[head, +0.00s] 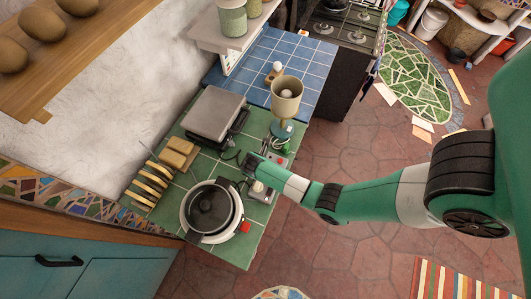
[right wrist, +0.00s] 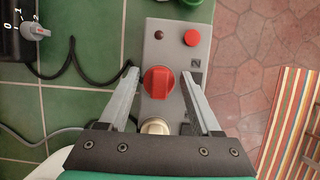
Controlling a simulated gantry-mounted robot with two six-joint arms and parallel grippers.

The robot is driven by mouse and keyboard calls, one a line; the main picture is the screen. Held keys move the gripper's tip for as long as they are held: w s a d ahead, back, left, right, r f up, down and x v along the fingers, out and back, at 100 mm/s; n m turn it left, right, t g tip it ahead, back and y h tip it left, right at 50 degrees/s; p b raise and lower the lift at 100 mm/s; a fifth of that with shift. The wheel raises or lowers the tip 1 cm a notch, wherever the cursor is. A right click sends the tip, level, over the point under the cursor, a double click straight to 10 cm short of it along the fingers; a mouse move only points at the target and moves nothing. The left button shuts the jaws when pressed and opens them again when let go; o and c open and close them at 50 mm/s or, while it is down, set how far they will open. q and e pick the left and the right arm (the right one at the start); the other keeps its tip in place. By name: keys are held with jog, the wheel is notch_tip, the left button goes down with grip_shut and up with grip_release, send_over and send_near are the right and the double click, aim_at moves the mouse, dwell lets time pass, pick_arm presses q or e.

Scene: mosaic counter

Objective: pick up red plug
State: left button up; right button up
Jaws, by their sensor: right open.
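The red plug (right wrist: 157,82) is a round red piece with a raised grip, set on the grey box (right wrist: 172,55) in the right wrist view. My right gripper (right wrist: 159,74) is open, with one finger on each side of the red plug; I cannot tell whether either finger touches it. A white round plug (right wrist: 155,126) sits just below it on the same box. In the head view my right gripper (head: 256,164) is over the grey box (head: 264,193) and seems to hide the red plug. My left gripper is not in view.
A small red button (right wrist: 192,37) and a dark cable (right wrist: 85,74) are close by. A dark pot (head: 209,207), a grey-lidded appliance (head: 213,114) and a beige lamp (head: 286,95) stand around on the green tiled counter (head: 232,250). Bread slices (head: 148,186) lie to the left.

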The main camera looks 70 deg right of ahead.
grip_shut()
jog(key=shift+r, duration=0.1)
jog(key=shift+r, duration=0.25)
notch_tip(320, 180, up, 2)
jog(key=shift+r+p, duration=0.25)
jog(key=shift+p, duration=0.15)
jog(key=s+a+r+p, duration=0.3)
jog(key=a+r+p, duration=0.2)
jog(key=a+r, duration=0.5)
jog(key=a, duration=0.3)
jog(key=shift+s+a, duration=0.3)
jog(key=shift+s, duration=0.05)
